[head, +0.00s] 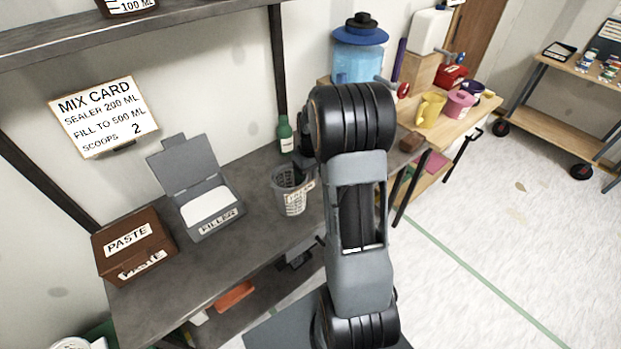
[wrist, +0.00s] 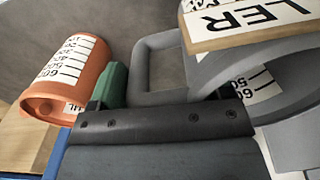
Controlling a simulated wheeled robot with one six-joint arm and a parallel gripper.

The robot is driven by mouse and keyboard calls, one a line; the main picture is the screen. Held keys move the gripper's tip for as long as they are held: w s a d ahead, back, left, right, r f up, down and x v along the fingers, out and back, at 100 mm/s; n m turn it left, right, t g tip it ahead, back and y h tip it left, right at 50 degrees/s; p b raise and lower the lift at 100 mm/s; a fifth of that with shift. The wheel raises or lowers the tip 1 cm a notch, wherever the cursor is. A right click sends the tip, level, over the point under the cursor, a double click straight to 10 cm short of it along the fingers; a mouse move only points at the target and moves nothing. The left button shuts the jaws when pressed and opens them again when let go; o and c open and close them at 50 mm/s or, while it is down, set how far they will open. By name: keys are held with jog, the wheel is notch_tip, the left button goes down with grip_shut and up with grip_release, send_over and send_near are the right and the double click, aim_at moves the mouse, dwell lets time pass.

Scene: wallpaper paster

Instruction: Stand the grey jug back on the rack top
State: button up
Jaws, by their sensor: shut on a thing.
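The grey jug (wrist: 222,62) fills the right of the wrist view, with white measure marks and a loop handle. My gripper (wrist: 158,98) is shut on its handle. In the head view the grey jug (head: 291,181) shows just left of my arm, over the dark grey top (head: 250,262); I cannot tell whether its base touches. My gripper is mostly hidden there behind my arm. A wood-edged plate (wrist: 250,22) reading "LER" overlaps the jug in the wrist view. I cannot tell which surface is the rack top.
An orange measuring jug (wrist: 68,78) and a green thing (wrist: 114,84) are close to my gripper's left in the wrist view. The grey filler box (head: 205,205), brown paste box (head: 132,245) and green bottle (head: 285,134) stand on the dark top. Bare room lies in front of the filler box.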

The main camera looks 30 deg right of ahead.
jog(key=shift+w+d+f, duration=0.2)
jog(key=shift+d+f, duration=0.05)
jog(key=shift+f, duration=1.65)
jog(key=shift+f, duration=0.2)
jog(key=o, duration=1.2)
